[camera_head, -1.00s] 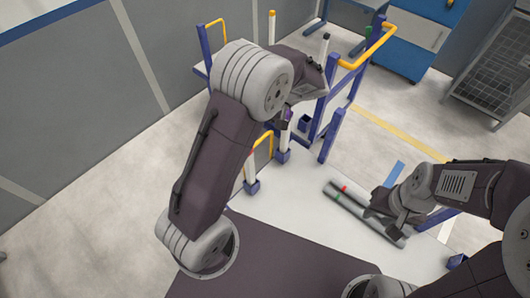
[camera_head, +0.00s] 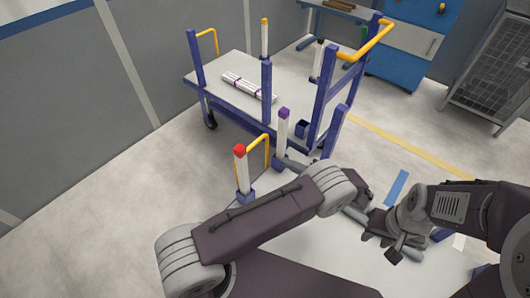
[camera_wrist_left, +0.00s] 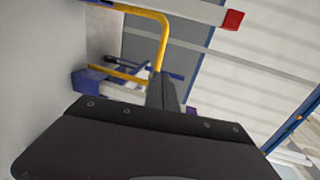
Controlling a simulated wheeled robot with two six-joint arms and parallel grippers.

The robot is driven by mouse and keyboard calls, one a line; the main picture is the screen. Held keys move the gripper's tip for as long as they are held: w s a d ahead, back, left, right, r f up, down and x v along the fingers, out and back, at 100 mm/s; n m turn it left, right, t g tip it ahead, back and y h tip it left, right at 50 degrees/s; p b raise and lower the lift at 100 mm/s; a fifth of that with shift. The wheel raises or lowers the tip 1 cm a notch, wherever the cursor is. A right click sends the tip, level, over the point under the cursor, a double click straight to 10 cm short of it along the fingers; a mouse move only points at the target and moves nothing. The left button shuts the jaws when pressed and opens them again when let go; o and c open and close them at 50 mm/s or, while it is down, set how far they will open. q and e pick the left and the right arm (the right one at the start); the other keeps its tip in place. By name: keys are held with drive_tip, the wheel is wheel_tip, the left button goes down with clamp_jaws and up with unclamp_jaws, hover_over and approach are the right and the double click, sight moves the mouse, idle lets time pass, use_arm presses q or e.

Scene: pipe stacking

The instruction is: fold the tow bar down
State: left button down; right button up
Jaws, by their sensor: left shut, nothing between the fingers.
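A yellow bent bar (camera_head: 262,141) stands upright at the edge of the near pale deck, beside a white post with a red cap (camera_head: 240,165). It also shows in the left wrist view (camera_wrist_left: 164,35). Another yellow bar (camera_head: 372,38) tops the blue frame of the far cart. I cannot tell which is the tow bar. My left gripper (camera_wrist_left: 167,90) is shut and empty; in the wrist view its fingers overlap the yellow bar's lower end, and contact is unclear.
The far cart (camera_head: 222,68) carries white pipes with purple bands (camera_head: 248,88). A white post with a purple cap (camera_head: 283,130) stands near the red-capped one. A blue cabinet (camera_head: 415,40) and a mesh rack (camera_head: 490,70) stand behind. Floor left is clear.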

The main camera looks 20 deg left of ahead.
sight(254, 146)
use_arm(q)
drive_tip(key=x, duration=1.3)
drive_tip(key=shift+w+a+f+b, duration=0.1)
drive_tip(key=shift+a+b, duration=0.2)
drive_tip(key=shift+a, duration=0.05)
